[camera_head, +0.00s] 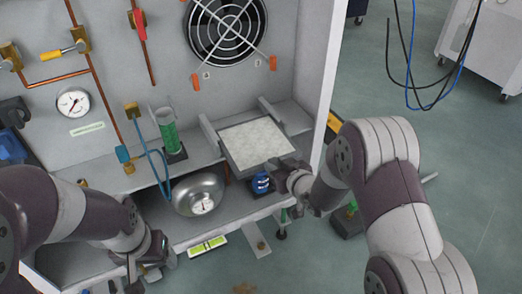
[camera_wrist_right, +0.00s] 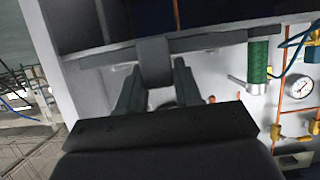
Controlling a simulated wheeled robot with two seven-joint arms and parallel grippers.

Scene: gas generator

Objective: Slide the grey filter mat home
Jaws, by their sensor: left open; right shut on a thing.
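The filter mat (camera_head: 256,142), a pale square panel in a grey frame, sits at the right of the cabinet shelf. Its back part is between two light grey guide rails (camera_head: 209,132), and its front part sticks out toward me. My right gripper (camera_head: 282,176) is at the front right of the frame. In the right wrist view my right gripper (camera_wrist_right: 157,92) is shut on a dark grey tab (camera_wrist_right: 155,58) that joins the frame's front bar (camera_wrist_right: 217,41). My left gripper (camera_head: 143,270) is open and empty at the lower left, away from the mat.
A metal bowl (camera_head: 199,193) with a gauge stands left of the mat. A green cylinder (camera_head: 167,135) stands behind it, with a blue hose (camera_head: 158,166) nearby. A small blue item (camera_head: 261,183) is under the mat's front. The fan grille (camera_head: 226,28) is above. The cabinet's side wall (camera_head: 323,90) bounds the right.

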